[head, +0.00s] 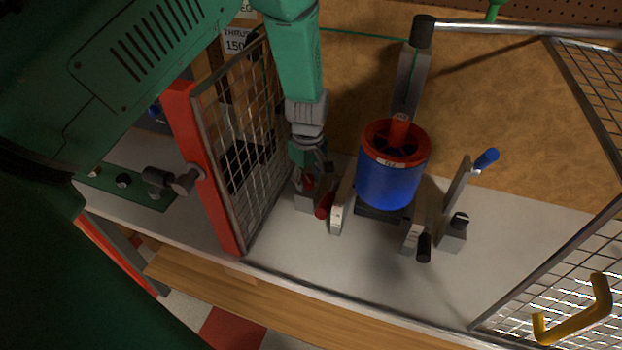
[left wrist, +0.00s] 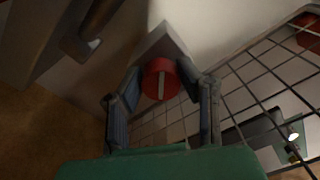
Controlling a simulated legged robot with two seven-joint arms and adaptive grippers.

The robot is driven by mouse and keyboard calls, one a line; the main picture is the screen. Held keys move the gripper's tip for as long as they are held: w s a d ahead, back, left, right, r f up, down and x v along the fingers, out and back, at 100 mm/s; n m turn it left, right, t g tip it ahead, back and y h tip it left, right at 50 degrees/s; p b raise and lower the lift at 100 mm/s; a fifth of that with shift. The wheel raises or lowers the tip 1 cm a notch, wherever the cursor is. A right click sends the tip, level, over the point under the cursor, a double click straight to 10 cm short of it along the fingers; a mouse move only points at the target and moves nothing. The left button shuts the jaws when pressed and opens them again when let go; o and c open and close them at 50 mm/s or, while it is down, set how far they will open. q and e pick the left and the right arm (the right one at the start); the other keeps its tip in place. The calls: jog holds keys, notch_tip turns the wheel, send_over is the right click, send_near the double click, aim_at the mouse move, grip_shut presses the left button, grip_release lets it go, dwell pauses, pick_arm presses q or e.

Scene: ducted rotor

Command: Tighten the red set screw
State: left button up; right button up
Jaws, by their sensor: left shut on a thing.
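The red set screw (left wrist: 160,79) is a round red head with a pale slot, on a grey block in the left wrist view. My right gripper is not in view.
A mesh panel with a red post (head: 205,165) stands close left of my left arm. A blue-tipped lever (head: 485,160) stands right of the rotor. A yellow handle (head: 590,310) is at lower right.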

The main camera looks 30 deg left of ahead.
pick_arm(q)
jog(key=m, duration=0.5)
jog(key=shift+w+a, duration=0.1)
jog(key=shift+a, duration=0.15)
jog(key=shift+w+r+m, duration=0.15)
jog(key=shift+m, duration=1.85)
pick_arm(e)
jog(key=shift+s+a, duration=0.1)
pick_arm(q)
jog(key=o, duration=0.9)
jog(key=shift+o, duration=1.2)
jog(key=shift+w+f, duration=0.1)
jog(key=shift+f, duration=0.1)
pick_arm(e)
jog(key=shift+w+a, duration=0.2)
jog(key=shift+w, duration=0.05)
